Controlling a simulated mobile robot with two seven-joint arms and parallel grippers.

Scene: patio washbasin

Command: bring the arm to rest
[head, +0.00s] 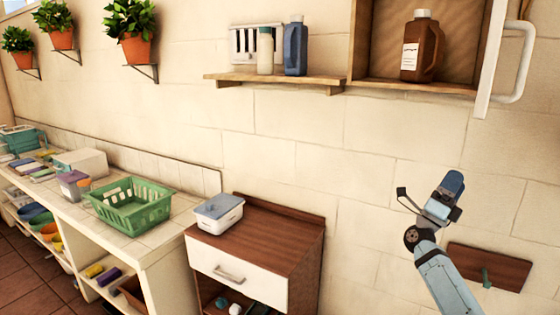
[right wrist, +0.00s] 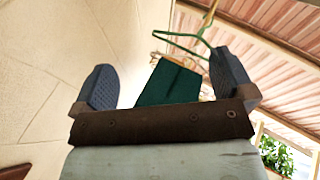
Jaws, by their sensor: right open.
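My right gripper (head: 447,192) is raised in front of the tiled wall, below and to the left of the white door handle and above a small wooden wall board. Its forearm comes up from the bottom right. In the right wrist view its two blue-grey fingers (right wrist: 165,84) stand wide apart. Nothing is seen gripped between them. A dark green panel (right wrist: 168,82) with a pale green loop shows beyond the fingers; I cannot tell what it is. My left gripper is not in view.
An open wall cabinet (head: 365,45) holds a brown jug (head: 419,48); its white door (head: 491,65) stands out at right. A shelf (head: 275,80) carries bottles. A lidded white box (head: 218,213) stands on the wooden cabinet (head: 265,240). A wall board (head: 489,267) is near my arm.

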